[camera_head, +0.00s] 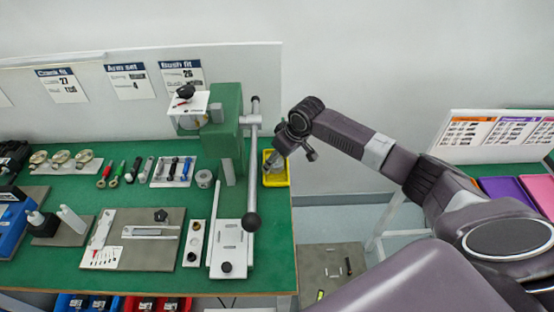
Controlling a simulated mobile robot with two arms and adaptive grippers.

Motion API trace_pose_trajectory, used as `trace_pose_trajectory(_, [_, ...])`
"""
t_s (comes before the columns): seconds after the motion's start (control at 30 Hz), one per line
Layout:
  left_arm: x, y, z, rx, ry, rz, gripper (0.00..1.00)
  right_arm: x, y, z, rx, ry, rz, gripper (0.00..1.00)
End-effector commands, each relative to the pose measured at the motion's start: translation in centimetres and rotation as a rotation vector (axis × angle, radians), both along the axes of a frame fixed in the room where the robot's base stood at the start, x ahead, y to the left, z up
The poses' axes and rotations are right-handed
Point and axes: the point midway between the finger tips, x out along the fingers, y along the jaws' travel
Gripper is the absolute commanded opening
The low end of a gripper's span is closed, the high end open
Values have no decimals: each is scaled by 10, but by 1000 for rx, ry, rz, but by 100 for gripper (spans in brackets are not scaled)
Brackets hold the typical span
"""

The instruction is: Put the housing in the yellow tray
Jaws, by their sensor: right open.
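The yellow tray (276,182) sits at the right edge of the green workbench, beside the green press. My right gripper (296,147) is open, just above and to the right of the tray, and overlaps its upper part in the picture. A small grey piece (273,161) shows inside the tray, below the gripper. It may be the housing, but it is too small and partly covered to be sure. A grey round part with a hole (204,179) stands on the bench left of the press. My left gripper is not in view.
The green press (227,125) with its long lever and black ball knob (251,221) stands close left of the tray. Several tools, fixtures and plates cover the bench. Floor shows right of the bench edge. Another bench with purple and orange trays (508,192) stands at right.

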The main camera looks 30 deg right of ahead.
Motion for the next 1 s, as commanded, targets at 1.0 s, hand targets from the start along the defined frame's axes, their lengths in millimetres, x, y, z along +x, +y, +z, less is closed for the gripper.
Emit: trace_pose_trajectory(1.0, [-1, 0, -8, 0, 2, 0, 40, -43, -15, 113, 1, -1, -1, 54])
